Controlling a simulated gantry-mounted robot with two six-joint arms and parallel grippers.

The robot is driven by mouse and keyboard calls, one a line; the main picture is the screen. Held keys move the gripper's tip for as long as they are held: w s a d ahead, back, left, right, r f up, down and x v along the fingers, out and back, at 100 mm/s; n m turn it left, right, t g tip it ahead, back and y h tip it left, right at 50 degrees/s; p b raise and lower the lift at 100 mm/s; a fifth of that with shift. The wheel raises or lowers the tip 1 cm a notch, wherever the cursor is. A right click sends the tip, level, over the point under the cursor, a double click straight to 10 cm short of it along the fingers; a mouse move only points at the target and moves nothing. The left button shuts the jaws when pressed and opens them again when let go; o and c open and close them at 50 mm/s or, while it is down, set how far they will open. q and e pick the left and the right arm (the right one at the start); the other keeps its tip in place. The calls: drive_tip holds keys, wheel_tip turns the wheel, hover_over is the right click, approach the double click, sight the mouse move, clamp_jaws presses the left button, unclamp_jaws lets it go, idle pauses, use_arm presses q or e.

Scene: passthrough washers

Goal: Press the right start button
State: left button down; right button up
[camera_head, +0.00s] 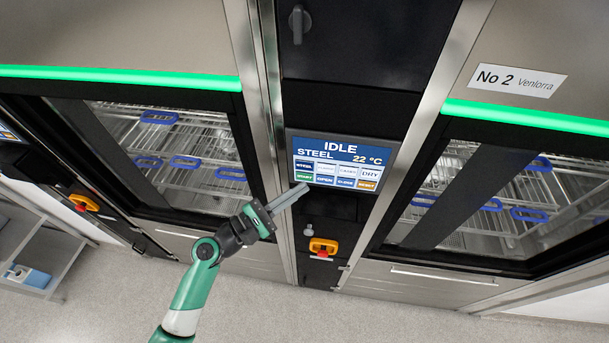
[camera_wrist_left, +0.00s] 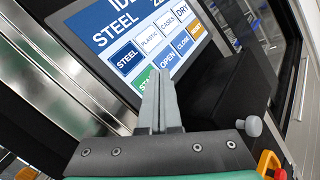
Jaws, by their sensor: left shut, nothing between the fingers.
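The touch screen (camera_head: 341,164) between the two washers reads IDLE, STEEL, 22 °C. Its green START button (camera_head: 304,177) is at the lower left of the screen, beside the blue OPEN button (camera_head: 325,181). My left gripper (camera_head: 303,188) is shut and empty, its fingertips just below the START button in the head view. In the left wrist view the shut fingers (camera_wrist_left: 158,74) point at the screen and partly cover the START button (camera_wrist_left: 144,79). I cannot tell whether the tips touch the screen. My right gripper is not in view.
An orange and red emergency stop (camera_head: 322,247) sits below the screen. Washers with glass doors and blue-trimmed racks flank the panel, under green light bars (camera_head: 120,77). Another screen (camera_head: 10,135) shows at the left edge. A metal shelf (camera_head: 40,250) stands lower left.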

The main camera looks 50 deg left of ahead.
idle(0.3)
use_arm(q)
drive_tip(key=shift+w+a, duration=0.3)
drive_tip(key=shift+w, duration=0.05)
